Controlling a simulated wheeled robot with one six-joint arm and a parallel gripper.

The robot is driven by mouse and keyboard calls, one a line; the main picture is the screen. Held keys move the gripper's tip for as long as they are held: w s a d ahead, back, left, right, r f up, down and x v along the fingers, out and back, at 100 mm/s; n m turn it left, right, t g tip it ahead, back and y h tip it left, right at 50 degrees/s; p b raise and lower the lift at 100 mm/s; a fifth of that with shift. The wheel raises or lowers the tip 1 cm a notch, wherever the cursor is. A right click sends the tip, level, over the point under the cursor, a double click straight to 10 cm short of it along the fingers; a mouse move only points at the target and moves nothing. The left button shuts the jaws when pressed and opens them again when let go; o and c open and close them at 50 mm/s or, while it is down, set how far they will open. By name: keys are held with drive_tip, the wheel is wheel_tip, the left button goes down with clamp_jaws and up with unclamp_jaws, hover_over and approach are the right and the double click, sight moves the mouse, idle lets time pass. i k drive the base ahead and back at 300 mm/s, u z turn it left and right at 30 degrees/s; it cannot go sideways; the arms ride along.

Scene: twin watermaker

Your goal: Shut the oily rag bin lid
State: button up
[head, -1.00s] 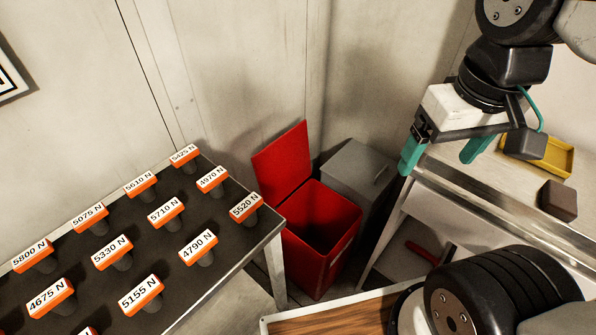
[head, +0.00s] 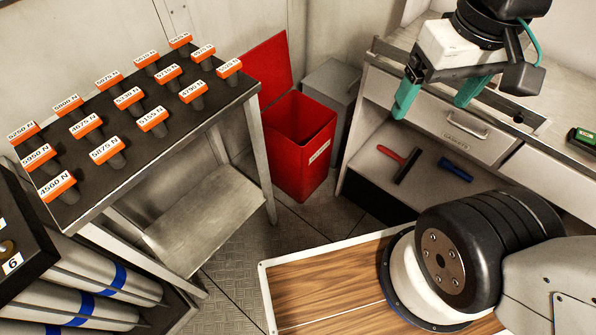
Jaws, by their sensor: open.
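The red oily rag bin (head: 297,150) stands on the floor in the back corner, between the table on the left and the workbench on the right. Its lid (head: 268,72) is open, standing up and leaning back on the bin's left rear side. My gripper (head: 436,97) has two teal fingers, spread apart and empty. In the picture it is to the right of the bin and in front of the workbench drawers, apart from the lid.
A grey box (head: 330,84) stands close behind the bin. The black-topped table (head: 125,135) with orange-labelled pegs is at left. The workbench (head: 425,108) has a lower shelf with a red-handled tool (head: 400,160) and a blue item (head: 455,169). Floor before the bin is open.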

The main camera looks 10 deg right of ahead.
sight(268, 62)
drive_tip(key=u, duration=0.05)
drive_tip(key=k, duration=0.35)
drive_tip(key=u, duration=0.7)
drive_tip(key=i, duration=1.35)
drive_tip(key=z, duration=0.75)
